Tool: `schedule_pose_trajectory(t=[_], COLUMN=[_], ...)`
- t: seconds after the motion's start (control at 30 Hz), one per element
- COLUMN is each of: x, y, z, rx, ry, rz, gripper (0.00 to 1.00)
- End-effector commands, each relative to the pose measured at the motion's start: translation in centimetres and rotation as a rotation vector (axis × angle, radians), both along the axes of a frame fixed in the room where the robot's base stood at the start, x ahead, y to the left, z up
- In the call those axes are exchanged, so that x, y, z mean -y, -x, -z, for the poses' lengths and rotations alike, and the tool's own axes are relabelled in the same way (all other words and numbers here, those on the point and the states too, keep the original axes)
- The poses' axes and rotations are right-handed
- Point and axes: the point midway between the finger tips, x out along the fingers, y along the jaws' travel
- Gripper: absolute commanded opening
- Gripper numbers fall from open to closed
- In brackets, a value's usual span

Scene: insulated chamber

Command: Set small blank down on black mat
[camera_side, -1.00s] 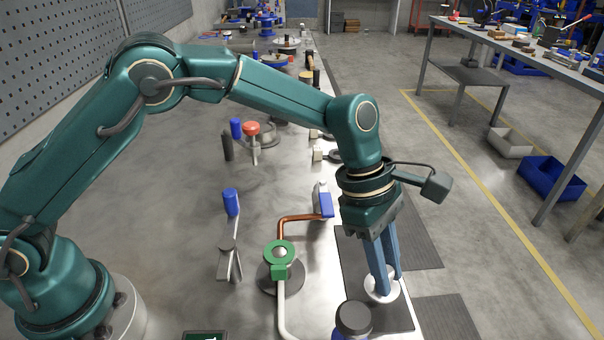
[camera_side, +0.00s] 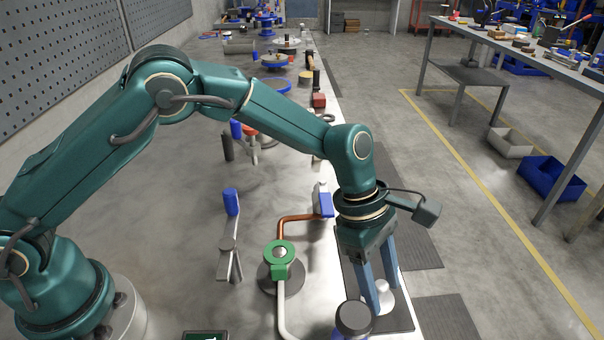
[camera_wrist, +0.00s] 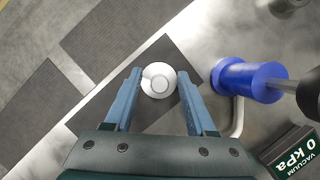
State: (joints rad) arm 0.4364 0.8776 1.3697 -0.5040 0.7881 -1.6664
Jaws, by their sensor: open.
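The small blank is a pale round disc (camera_wrist: 159,80) with a raised ring in its middle. It appears to rest flat on the black mat (camera_wrist: 98,108), and it shows in the side view (camera_side: 384,297) between my fingers. The mat (camera_side: 402,320) lies along the right edge of the bench. My gripper (camera_wrist: 158,78) is open, with one finger on each side of the blank and a visible gap at both sides. In the side view my gripper (camera_side: 385,298) is down at the mat, and its fingers partly cover the blank.
A dark-capped blue cylinder (camera_side: 352,320) stands close left of the mat; a blue spool-like part (camera_wrist: 250,80) shows at right in the wrist view. A green ring valve (camera_side: 279,253) with pipes stands further left.

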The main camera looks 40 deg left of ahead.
Motion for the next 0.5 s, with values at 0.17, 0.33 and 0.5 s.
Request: schedule_pose_trajectory(t=[0.17,0.33,0.5], x=[-0.3,-1.4,-2.8], y=[-0.1,-0.2,-0.2], z=[-1.0,-3.8,-7.3], rx=[0.004,0.006,0.006], ry=[0.002,0.002,0.002], rz=[-0.002,-0.003,-0.003], gripper=[0.56,0.56,0.56])
